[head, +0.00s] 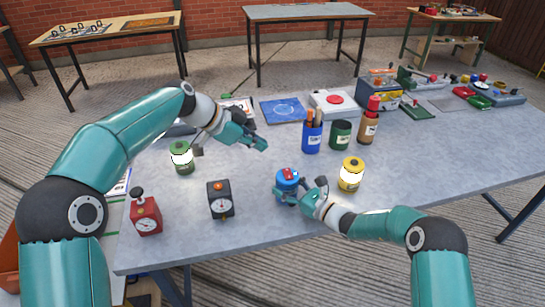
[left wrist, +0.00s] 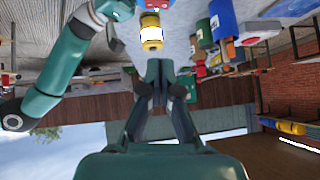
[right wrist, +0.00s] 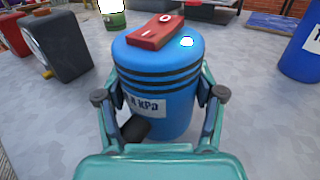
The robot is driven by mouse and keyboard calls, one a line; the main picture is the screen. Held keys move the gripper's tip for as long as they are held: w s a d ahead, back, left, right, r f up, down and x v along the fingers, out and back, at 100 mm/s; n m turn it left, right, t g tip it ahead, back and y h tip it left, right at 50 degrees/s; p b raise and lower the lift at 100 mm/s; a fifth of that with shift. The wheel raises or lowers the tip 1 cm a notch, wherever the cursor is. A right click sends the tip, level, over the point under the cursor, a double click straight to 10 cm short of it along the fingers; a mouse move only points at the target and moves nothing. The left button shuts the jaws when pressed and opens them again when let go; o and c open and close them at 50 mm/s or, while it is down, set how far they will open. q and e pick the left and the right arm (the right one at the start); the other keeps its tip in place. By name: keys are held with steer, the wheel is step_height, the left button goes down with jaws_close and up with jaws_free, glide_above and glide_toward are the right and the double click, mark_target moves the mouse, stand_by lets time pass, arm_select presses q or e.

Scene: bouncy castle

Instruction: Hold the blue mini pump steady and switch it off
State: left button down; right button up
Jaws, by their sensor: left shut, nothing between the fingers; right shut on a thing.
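The blue mini pump (head: 286,181) stands upright on the grey table. In the right wrist view the pump (right wrist: 165,88) has dark ribs, a kPa label, a dark spout low in front, and a bright small lamp on top. Its red rocker switch (right wrist: 156,32) carries white marks; which end is pressed is unclear. My right gripper (head: 292,193) is shut on the pump, its fingers on both sides of the body. My left gripper (head: 263,145) is shut and empty, above the table behind and left of the pump. Its closed fingers (left wrist: 160,70) show in the left wrist view.
A yellow can (head: 351,174) stands right of the pump. A black box with a dial (head: 220,200), a red dial box (head: 146,216) and a green can (head: 181,158) stand left. A blue pen cup (head: 312,137) and bottles stand behind. Bare tabletop surrounds the pump's left side.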

arm_select(q)
steer(key=shift+w+a, duration=0.1)
steer(key=shift+w, duration=0.1)
glide_above(288, 170)
steer(key=s+a, duration=0.2)
step_height(288, 170, down, 7)
steer(key=shift+w+r, duration=0.1)
steer(key=shift+r, duration=0.1)
steer(key=f, duration=0.3)
steer(key=shift+w+d+f, duration=0.15)
steer(key=shift+w, duration=0.15)
steer(key=shift+w+f, duration=0.1)
steer(key=shift+f, duration=0.4)
steer(key=shift+f, duration=0.3)
